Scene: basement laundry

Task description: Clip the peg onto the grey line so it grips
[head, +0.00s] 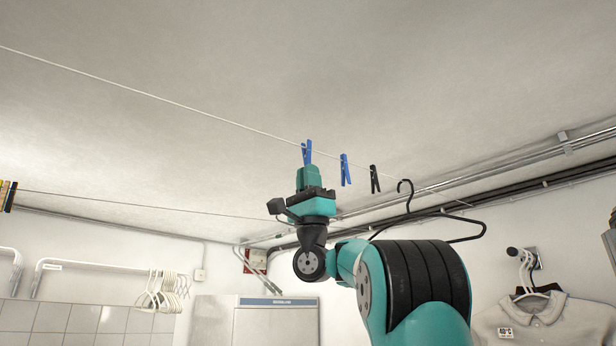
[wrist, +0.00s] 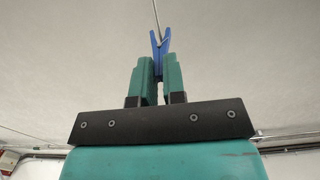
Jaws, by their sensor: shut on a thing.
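My gripper (head: 307,171) is raised toward the ceiling and shut on a blue peg (head: 306,152). In the wrist view the peg (wrist: 160,47) stands upright between the two teal fingers (wrist: 160,78), its V-shaped top spread above them. A thin pale line (head: 200,111) runs from the upper left down to the right and crosses the peg's upper part in the head view. In the wrist view the line (wrist: 156,14) meets the V from above. I cannot tell whether it lies between the peg's jaws. A second, greyer line (head: 150,205) runs lower and farther back.
Pipes (head: 500,168) run along the ceiling edge at right. The pale line is bare to the left.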

